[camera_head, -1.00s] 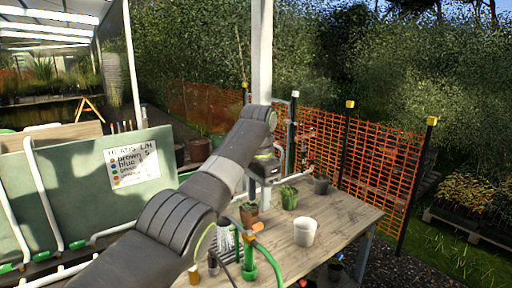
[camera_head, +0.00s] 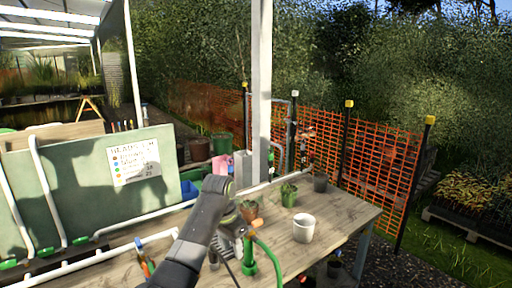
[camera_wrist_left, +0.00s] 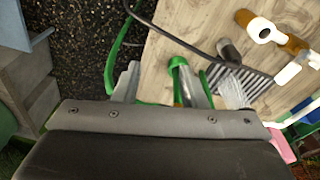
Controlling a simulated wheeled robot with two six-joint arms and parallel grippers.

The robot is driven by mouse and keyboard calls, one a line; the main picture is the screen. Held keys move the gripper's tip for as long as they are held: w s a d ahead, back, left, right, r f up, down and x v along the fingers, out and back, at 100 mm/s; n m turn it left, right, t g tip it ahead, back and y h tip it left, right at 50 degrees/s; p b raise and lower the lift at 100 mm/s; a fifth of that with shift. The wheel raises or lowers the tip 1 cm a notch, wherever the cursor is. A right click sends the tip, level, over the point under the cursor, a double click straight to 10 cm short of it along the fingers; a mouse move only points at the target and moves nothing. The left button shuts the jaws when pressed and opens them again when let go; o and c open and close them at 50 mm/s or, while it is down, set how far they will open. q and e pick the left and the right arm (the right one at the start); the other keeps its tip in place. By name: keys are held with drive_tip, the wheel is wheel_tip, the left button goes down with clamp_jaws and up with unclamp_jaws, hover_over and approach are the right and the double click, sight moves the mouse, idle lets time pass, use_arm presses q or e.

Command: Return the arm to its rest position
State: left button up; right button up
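My left arm rises from the bottom of the head view, bent at the wrist, with its left gripper (camera_head: 234,229) hanging low over the near part of the wooden table (camera_head: 338,216). In the left wrist view the two fingers of this gripper (camera_wrist_left: 158,84) stand apart with nothing held between them. Behind them show a green hose (camera_wrist_left: 111,60), gravel and the table's edge. A green upright fitting (camera_head: 249,257) with the hose stands close to the gripper in the head view. My right gripper is in neither view.
A white pot (camera_head: 304,229), a potted cactus (camera_head: 289,196) and a dark pot (camera_head: 320,184) stand on the table. A green board with a sign (camera_head: 134,163) and white pipes are at left. A white post (camera_head: 261,90) and orange fence (camera_head: 380,165) stand behind.

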use_arm(q)
drive_tip(key=s+a+f+n+t, duration=0.1)
drive_tip(key=s+a+f+n, duration=0.4)
drive_tip(key=s+a+f, duration=1.15)
drive_tip(key=s+a+n+t+y, duration=0.15)
drive_tip(key=s+a, duration=0.25)
drive_tip(key=s, duration=1)
drive_tip(key=s+a+n+y, duration=0.2)
drive_tip(key=s+a, duration=0.1)
drive_tip(key=s, duration=1.1)
wheel_tip(320, 180, down, 26)
drive_tip(key=a+g+b, duration=0.1)
drive_tip(key=a+b, duration=0.1)
drive_tip(key=s+d+f+g+h+b, duration=0.1)
drive_tip(key=s+f, duration=1.4)
drive_tip(key=f, duration=0.2)
drive_tip(key=shift+d+f, duration=0.3)
drive_tip(key=shift+f, duration=0.05)
